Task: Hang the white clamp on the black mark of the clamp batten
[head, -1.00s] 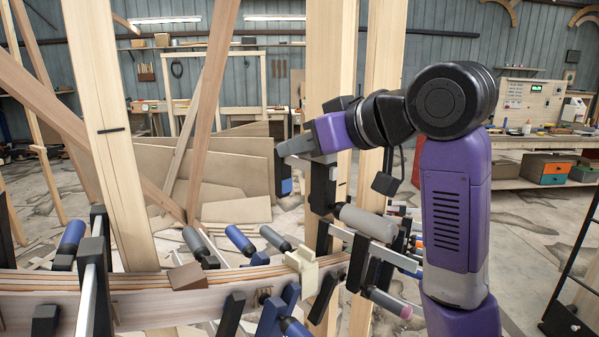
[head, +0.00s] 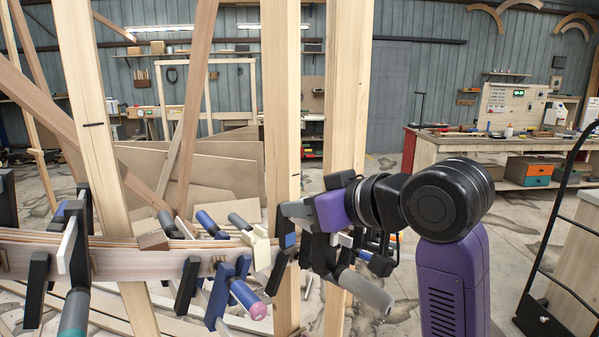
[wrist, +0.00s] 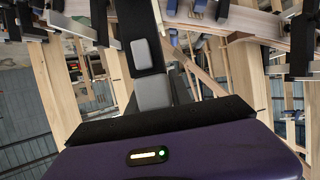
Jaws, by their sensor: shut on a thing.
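My gripper (head: 289,232) is at the right end of the curved laminated beam, shut on a clamp with black parts and a pale grey handle (head: 366,291). The handle hangs down to the right. In the wrist view dark and grey parts (wrist: 152,92) stand before my purple hand; grip contact is unclear. A cream-white clamp-like piece (head: 258,246) sits on the beam, just left of my fingertips. A short black mark (head: 93,124) crosses the left upright timber. I cannot tell which timber is the clamp batten.
The curved beam (head: 130,262) carries several clamps, including a blue one (head: 222,292) with a pink-ended handle, and a brown block (head: 152,240). Uprights stand close behind my gripper. A black trolley frame (head: 545,250) and a workbench (head: 450,150) are at right.

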